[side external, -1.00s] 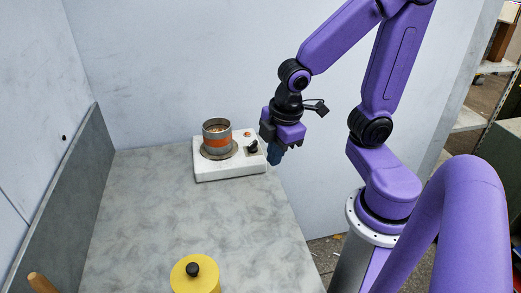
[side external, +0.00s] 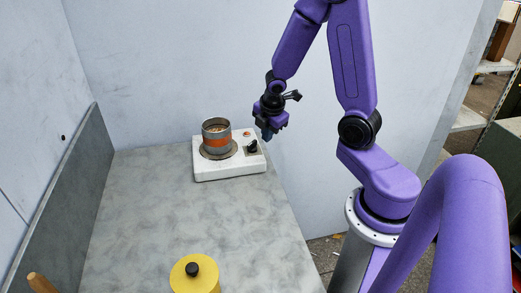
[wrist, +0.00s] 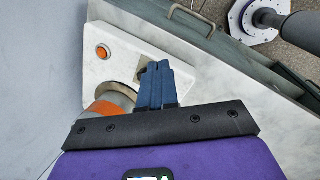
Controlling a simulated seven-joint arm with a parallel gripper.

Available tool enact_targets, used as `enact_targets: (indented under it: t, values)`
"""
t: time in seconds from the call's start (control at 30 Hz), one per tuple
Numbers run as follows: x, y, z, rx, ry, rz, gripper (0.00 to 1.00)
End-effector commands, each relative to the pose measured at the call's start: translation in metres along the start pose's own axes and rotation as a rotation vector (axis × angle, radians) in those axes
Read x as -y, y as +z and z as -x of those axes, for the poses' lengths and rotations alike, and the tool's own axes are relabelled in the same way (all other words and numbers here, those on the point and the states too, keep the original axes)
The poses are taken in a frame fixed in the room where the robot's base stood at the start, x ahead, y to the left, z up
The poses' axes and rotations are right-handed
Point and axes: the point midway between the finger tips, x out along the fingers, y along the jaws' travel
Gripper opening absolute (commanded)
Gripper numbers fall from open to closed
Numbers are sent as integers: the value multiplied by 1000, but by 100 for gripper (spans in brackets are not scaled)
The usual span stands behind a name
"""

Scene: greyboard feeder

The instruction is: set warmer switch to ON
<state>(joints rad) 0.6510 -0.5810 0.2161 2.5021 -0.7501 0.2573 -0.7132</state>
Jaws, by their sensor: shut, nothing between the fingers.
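The warmer (side external: 230,171) is a white box at the back of the table, with a round plate on its top. Its black switch knob (side external: 252,146) sits on the right part of its top, on a small pale panel. I cannot read the knob's setting. My gripper (side external: 267,135) is shut and empty, pointing down just right of and above the knob. In the wrist view, the shut blue fingers (wrist: 157,84) reach over the white warmer top (wrist: 120,65) and hide most of the knob area.
A metal can with an orange band (side external: 216,144) stands on the warmer plate. An orange-red lamp (wrist: 103,52) sits on the warmer top. A yellow lidded container (side external: 194,280) stands at the table's front. The middle of the grey table (side external: 160,215) is clear.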

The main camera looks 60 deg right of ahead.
Motion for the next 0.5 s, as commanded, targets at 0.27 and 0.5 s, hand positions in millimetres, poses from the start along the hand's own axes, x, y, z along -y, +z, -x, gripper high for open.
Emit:
enact_targets:
  t: [0.27,0.5]
  values:
    - [9,38,-34,-19,-43,72,0]
    - [28,64,-60,-75,-72,132,0]
